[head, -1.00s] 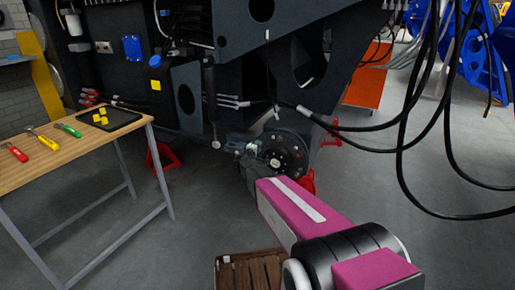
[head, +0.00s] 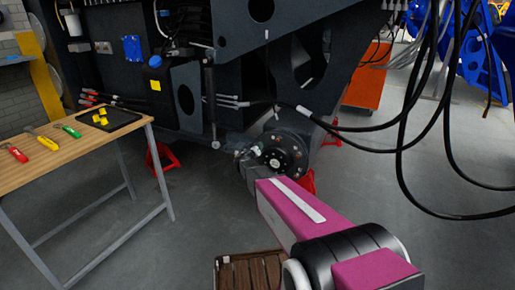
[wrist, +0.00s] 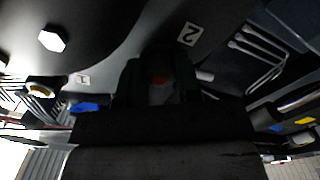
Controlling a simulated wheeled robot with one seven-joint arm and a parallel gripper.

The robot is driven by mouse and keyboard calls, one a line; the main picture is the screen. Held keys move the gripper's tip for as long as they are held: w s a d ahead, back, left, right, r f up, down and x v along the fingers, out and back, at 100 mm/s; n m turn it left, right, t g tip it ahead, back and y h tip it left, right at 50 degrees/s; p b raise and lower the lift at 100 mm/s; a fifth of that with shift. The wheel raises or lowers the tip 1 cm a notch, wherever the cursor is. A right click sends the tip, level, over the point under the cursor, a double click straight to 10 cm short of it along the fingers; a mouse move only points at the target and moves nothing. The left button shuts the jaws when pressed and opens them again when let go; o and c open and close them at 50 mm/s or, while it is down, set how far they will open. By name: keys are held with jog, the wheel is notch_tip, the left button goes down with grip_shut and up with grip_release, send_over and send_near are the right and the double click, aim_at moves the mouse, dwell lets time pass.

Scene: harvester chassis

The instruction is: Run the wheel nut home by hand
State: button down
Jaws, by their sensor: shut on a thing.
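The round wheel hub (head: 284,157) with studs around its face stands at the end of the axle in the head view. My gripper (head: 249,158) is at the hub's left side there.
A wooden bench (head: 75,147) with hand tools and a black tray (head: 110,122) of yellow pieces stands at left. A brown crate (head: 248,272) is on the floor below my arm. Black hoses (head: 400,140) hang at right. Red stands (head: 162,156) are under the chassis.

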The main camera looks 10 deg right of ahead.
jog(key=m, duration=0.5)
jog(key=shift+m, duration=0.3)
jog(key=c, duration=0.7)
grip_release()
jog(key=shift+c, duration=0.2)
jog(key=shift+v, duration=2.45)
